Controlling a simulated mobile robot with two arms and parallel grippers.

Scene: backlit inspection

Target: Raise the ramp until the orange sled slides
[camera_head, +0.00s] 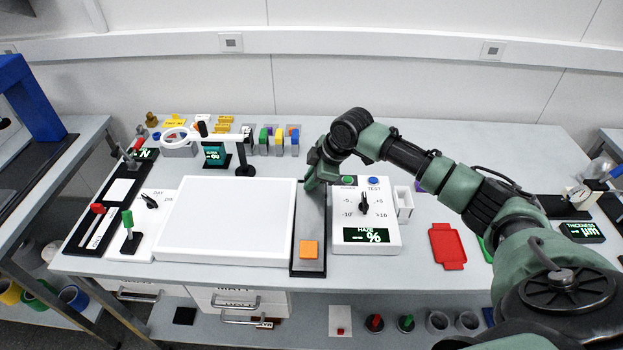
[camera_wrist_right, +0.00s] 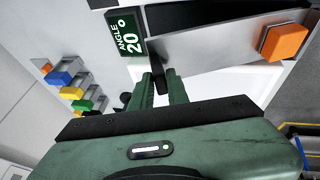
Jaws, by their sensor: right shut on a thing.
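The ramp (camera_head: 310,222) is a narrow grey plank on a dark base, between a white light panel and a white meter box. The orange sled (camera_head: 308,249) sits on it near its front end; it also shows in the right wrist view (camera_wrist_right: 284,43). My right gripper (camera_head: 313,180) is at the ramp's far end. In the right wrist view its fingers (camera_wrist_right: 163,88) are shut on the ramp's black handle (camera_wrist_right: 161,76). The ramp is tilted, with its far end up. A green angle display (camera_wrist_right: 128,36) reads 20. My left gripper is not in view.
The white light panel (camera_head: 228,222) lies left of the ramp. The haze meter (camera_head: 366,226) stands close on its right. A magnifier (camera_head: 205,137) and several coloured blocks (camera_head: 278,140) are behind on the left. A red plate (camera_head: 447,246) lies to the right.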

